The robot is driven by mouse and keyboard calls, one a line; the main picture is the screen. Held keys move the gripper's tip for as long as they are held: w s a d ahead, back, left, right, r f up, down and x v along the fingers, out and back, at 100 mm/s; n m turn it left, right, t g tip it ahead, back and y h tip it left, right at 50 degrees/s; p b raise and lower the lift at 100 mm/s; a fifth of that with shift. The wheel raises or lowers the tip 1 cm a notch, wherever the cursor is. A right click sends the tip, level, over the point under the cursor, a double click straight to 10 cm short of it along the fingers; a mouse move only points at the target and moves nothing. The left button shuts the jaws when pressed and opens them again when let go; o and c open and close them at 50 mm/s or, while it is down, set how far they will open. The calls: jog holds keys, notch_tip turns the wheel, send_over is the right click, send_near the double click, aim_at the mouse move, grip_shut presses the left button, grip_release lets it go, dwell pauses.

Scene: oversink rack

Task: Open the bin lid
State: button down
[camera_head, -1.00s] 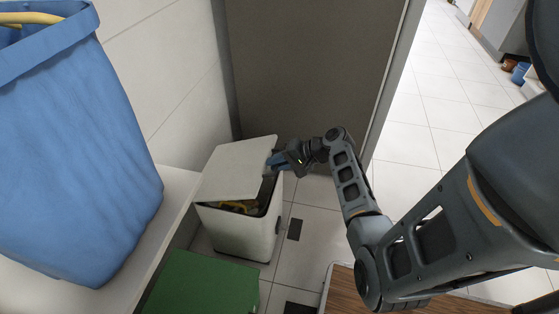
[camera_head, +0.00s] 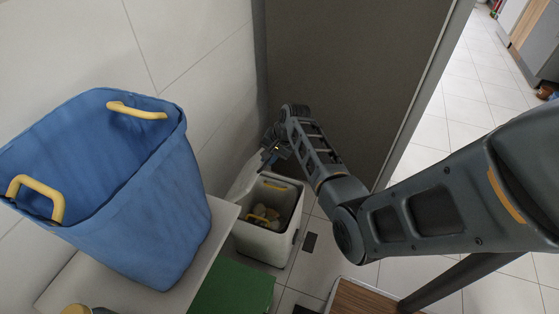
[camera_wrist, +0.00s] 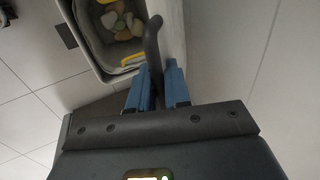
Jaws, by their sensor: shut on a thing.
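The white bin (camera_head: 262,245) stands on the floor beside the wall, with its top uncovered. Its white lid (camera_head: 243,179) is tilted up steeply on the wall side. Inside the bin several yellowish and pale items (camera_head: 262,215) show. My gripper (camera_head: 271,157) is up at the raised lid, its fingertips small and partly hidden by my arm. In the wrist view, the blue fingers of my gripper (camera_wrist: 158,86) are shut on a dark curved handle (camera_wrist: 152,45) beside the lid (camera_wrist: 173,30). The open bin (camera_wrist: 92,62) and its contents also show there.
A blue bag (camera_head: 150,215) with yellow handles stands on a white bench (camera_head: 75,285) at the left. A green box (camera_head: 235,290) sits in front of the bin. A dark grey panel (camera_head: 350,60) rises behind. Tiled floor (camera_head: 440,130) is clear at the right.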

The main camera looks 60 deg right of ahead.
jog(key=w+a+r+g, duration=0.1)
jog(key=w+r, duration=0.3)
jog(key=w, duration=0.6)
jog(key=shift+w+r+g, duration=0.2)
jog(key=shift+w+g, duration=0.1)
jog(key=shift+g, duration=0.6)
jog(key=c, duration=1.3)
grip_release()
jog(key=shift+a+r, duration=0.1)
